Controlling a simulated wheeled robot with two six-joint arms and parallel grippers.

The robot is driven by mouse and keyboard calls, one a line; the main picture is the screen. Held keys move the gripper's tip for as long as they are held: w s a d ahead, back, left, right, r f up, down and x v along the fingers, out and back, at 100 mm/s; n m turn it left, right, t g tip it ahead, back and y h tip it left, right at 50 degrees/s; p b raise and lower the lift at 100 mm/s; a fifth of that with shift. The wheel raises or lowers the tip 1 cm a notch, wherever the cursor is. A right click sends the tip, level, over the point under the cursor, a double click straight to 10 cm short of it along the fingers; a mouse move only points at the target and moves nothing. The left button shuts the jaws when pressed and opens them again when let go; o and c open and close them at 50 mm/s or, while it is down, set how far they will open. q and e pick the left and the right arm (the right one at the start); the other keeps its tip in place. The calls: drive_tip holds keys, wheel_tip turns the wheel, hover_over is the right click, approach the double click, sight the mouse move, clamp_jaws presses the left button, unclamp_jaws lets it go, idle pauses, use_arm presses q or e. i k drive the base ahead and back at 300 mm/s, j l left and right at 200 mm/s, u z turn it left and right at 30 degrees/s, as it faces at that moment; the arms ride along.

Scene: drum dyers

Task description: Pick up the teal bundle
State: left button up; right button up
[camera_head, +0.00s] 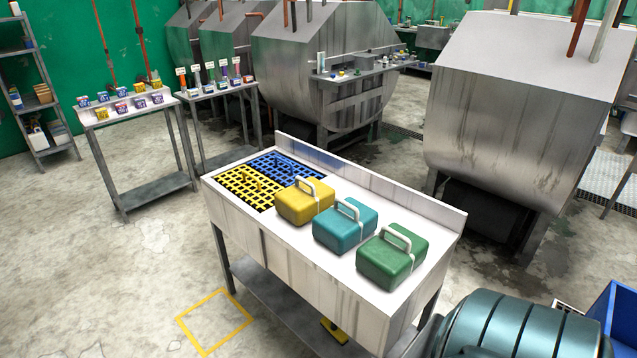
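The teal bundle (345,229) is a rounded block with a white band and a white loop handle on top. It rests on the white-topped table (400,201) in the middle of the head view. It sits between a yellow bundle (304,204) on its left and a green bundle (392,259) on its right, both with similar handles. Neither of my grippers shows in the head view.
Yellow (250,186) and blue (285,167) grids lie at the table's left end. A raised edge runs along its back. Large metal drum machines (517,110) stand behind. A teal ribbed drum (520,328) and blue bin (622,312) are at lower right. Open floor lies left.

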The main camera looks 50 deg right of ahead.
sight(344, 226)
drive_tip(key=i+z, duration=0.35)
drive_tip(key=i+j+z, duration=0.3)
drive_tip(key=i, duration=0.2)
drive_tip(key=i+j+z, duration=0.1)
drive_tip(key=i+z, duration=0.25)
